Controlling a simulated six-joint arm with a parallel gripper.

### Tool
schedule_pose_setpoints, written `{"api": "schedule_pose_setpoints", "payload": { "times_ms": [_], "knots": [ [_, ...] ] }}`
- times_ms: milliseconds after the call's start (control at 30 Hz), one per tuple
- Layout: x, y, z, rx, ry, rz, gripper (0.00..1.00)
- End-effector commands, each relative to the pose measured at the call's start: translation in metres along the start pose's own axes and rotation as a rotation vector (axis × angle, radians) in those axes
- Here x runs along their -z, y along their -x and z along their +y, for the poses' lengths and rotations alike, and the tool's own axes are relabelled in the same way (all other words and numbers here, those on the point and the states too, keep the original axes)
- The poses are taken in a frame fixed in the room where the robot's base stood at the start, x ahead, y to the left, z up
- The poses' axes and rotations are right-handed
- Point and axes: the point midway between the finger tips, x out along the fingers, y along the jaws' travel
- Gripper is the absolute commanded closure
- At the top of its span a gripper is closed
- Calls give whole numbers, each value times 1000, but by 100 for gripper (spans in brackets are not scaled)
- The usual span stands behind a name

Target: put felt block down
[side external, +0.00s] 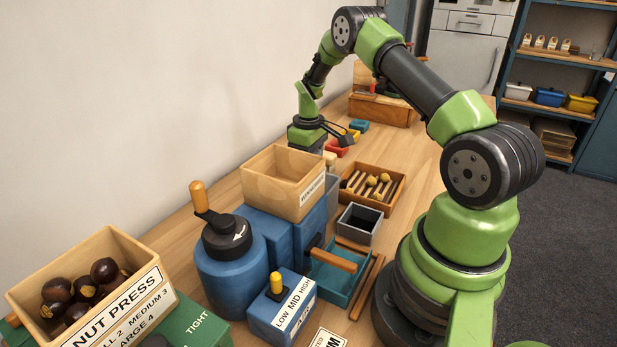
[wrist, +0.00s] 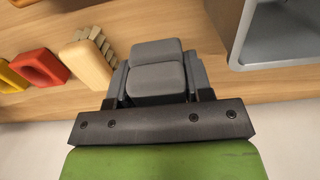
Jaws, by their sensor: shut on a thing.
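My gripper (wrist: 158,92) points down over the wooden bench and is shut on the felt block (wrist: 157,50), which looks grey and rounded in the wrist view. Where the block ends and the grey jaw pads begin is hard to tell, and whether it touches the bench cannot be told. In the side external view my gripper (side external: 306,137) is at the far side of the blue machine and the labelled wooden box, and its jaws and the block are hidden there.
A wood-handled brush (wrist: 86,65), a red block (wrist: 38,68) and a yellow block (wrist: 10,78) lie left of my gripper. A grey bin (wrist: 240,55) is at right. The labelled wooden box (side external: 269,195) and a tray of wooden tools (side external: 400,185) stand nearby. Bare bench shows around the jaws.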

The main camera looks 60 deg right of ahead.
Motion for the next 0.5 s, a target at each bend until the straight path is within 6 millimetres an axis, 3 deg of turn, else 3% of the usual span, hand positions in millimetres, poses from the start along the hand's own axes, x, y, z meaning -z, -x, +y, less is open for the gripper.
{"api": "schedule_pose_setpoints", "payload": {
  "times_ms": [300, 500],
  "knots": [
    [0, -42, 0, 0, -1, 0, 89],
    [0, -45, 0, -2, -1, 2, 89]
  ]
}}
